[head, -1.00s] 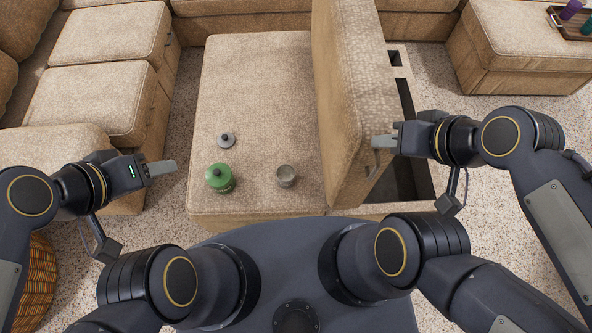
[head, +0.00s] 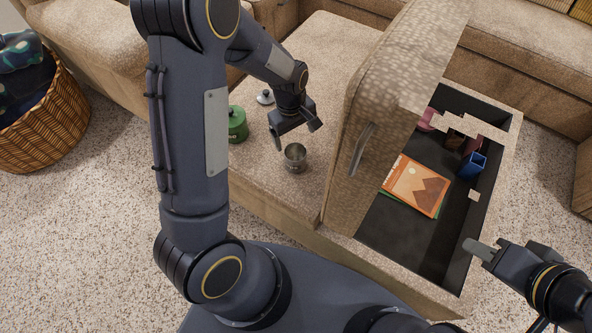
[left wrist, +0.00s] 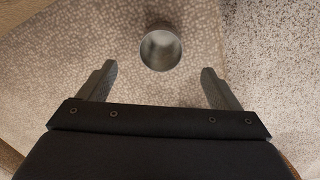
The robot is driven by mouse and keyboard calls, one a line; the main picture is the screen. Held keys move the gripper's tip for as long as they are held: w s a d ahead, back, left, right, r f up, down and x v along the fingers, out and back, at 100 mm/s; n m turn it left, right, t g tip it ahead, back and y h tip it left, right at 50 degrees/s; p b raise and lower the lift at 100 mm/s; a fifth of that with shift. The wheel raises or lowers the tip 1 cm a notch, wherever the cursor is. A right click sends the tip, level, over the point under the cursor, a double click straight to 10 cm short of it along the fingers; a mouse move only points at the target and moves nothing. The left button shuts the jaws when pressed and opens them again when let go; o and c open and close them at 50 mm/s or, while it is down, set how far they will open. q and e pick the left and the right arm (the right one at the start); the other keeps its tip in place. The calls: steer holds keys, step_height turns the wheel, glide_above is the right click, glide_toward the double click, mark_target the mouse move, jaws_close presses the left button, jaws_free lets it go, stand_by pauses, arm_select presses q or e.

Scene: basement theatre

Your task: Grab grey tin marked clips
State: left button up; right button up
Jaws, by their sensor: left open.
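The grey tin (head: 294,158) stands upright and open-topped on the beige cushioned seat; any marking on it is too small to read. In the left wrist view the tin (left wrist: 160,48) lies just beyond the fingertips, roughly centred between them. My left gripper (head: 297,136) is open and empty above and slightly behind the tin, pointing down; it also shows in the left wrist view (left wrist: 158,70). My right gripper (head: 481,249) is over the near right edge of the open storage compartment, and its finger gap cannot be made out.
A green tin (head: 237,126) stands left of the grey tin, with a small grey lid (head: 265,97) behind it. A raised cushioned panel (head: 385,90) borders the right side. The compartment (head: 405,235) holds an orange book (head: 416,186) and a blue holder (head: 473,165). A basket (head: 45,130) stands left.

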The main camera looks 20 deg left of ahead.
arm_select(q)
steer(key=b, duration=0.2)
glide_toward(296, 158)
steer(key=shift+s+d+f+n+y, duration=0.3)
steer(key=shift+s+d+f+y, duration=0.1)
steer(key=shift+s+d+f, duration=0.3)
step_height(296, 158, down, 5)
steer(key=shift+s+f+b, duration=0.2)
steer(key=shift+b, duration=1)
steer(key=shift+r, duration=0.1)
arm_select(e)
step_height(296, 158, down, 5)
steer(key=shift+a+f, duration=0.1)
steer(key=shift+f, duration=0.1)
arm_select(q)
steer(key=c, duration=1.1)
steer(key=shift+r, duration=0.1)
